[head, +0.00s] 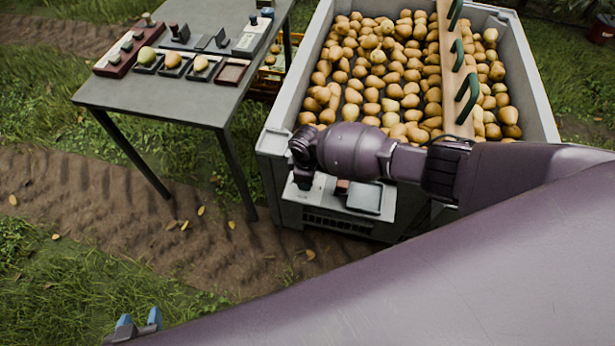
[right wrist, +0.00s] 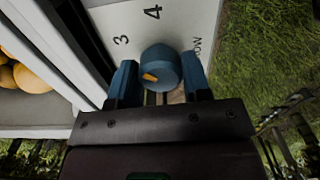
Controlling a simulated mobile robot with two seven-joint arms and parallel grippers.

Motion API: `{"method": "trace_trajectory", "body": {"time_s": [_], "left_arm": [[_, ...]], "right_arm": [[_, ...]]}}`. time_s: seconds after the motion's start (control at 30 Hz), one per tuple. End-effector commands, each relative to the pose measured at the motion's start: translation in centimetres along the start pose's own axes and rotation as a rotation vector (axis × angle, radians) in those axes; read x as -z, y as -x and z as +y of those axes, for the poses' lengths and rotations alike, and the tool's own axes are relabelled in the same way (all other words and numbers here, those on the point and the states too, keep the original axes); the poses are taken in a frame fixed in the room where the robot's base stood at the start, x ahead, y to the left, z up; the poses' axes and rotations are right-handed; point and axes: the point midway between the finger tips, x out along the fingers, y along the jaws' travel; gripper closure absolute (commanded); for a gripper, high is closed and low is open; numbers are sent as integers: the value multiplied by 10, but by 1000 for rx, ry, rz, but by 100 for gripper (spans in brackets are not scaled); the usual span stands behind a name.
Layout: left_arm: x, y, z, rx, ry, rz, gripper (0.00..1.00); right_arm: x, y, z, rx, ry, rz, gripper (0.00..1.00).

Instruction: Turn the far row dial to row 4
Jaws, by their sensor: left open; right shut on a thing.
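In the right wrist view a round blue dial (right wrist: 161,68) with an orange mark sits on a white panel (right wrist: 190,22) printed with 3, 4 and "ROW". My right gripper (right wrist: 160,84) is shut on the dial, one blue finger on each side. The orange mark lies left of the dial's middle; I cannot tell which number it points at. In the head view my right arm reaches over the front of the pear bin, and the dial and right fingertips are hidden. My left gripper (head: 139,325) is open and empty at the lower left, over grass.
The grey bin (head: 272,118) holds many pears and a wooden board (head: 458,70) with green handles. A box with a grey plate (head: 364,198) is at its front. A grey table (head: 130,90) with trays, pears and stamps stands left. Grass and dirt lie between.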

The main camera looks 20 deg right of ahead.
Motion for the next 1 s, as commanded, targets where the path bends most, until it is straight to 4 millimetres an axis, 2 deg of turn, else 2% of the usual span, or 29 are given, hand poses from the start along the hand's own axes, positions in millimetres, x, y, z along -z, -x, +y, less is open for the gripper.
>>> {"method": "trace_trajectory", "body": {"time_s": [0.33, 0.6, 1.0], "left_arm": [[9, 10, -4, 6, -1, 12, 50], [5, 15, -7, 10, -4, 3, 50], [13, 18, -8, 11, -4, 14, 50]], "right_arm": [[2, 2, -2, 3, -331, 4, 80], [3, 2, -2, 2, -568, 4, 80], [2, 1, -2, 3, -794, 3, 80]]}}
